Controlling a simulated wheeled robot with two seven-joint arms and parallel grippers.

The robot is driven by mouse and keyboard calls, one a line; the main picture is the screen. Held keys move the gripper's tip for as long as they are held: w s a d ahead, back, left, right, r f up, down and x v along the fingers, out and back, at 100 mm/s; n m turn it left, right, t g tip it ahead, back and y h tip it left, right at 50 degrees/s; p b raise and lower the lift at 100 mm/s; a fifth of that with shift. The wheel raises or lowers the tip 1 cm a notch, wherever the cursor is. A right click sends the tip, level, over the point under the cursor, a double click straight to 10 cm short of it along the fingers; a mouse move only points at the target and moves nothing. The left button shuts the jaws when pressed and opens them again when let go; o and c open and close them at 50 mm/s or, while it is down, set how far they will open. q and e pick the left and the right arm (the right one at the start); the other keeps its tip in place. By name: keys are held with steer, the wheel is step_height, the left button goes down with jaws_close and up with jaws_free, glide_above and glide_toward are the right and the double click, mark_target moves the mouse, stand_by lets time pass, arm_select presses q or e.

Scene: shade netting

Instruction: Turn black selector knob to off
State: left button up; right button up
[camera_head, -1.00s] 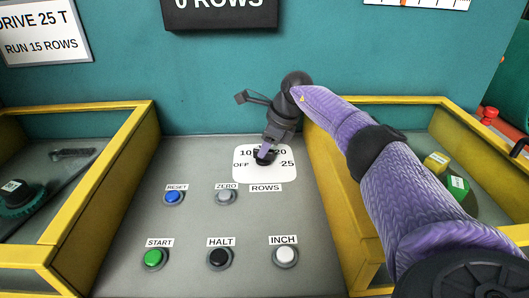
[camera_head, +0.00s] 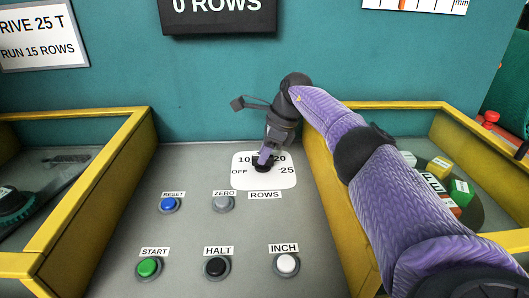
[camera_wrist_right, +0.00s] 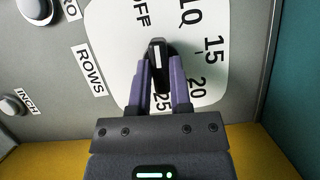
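The black selector knob (camera_wrist_right: 157,65) is a raised bar with a white line on a white dial plate (camera_wrist_right: 105,35) marked OFF, 10, 15, 20 and 25. In the right wrist view the bar runs nearly straight up and down; I cannot tell exactly which label it points at. My right gripper (camera_wrist_right: 160,62) is at the knob, with one purple finger on each side of the bar. A narrow gap shows by the right-hand finger, so it looks open around the knob. In the head view the gripper (camera_head: 265,160) covers most of the knob and the 15 label. My left gripper is not in view.
Below the dial are the blue RESET (camera_head: 169,204), grey ZERO (camera_head: 223,203), green START (camera_head: 148,268), black HALT (camera_head: 215,267) and white INCH (camera_head: 287,264) buttons. Yellow-framed trays (camera_head: 112,170) flank the panel. A teal wall (camera_head: 200,90) stands behind.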

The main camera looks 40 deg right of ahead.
steer(key=o, duration=0.4)
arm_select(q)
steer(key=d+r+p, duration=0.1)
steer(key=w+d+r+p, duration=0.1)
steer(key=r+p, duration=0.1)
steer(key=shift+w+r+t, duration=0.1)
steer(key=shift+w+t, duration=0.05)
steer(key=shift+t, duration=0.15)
arm_select(e)
steer(key=v, duration=1)
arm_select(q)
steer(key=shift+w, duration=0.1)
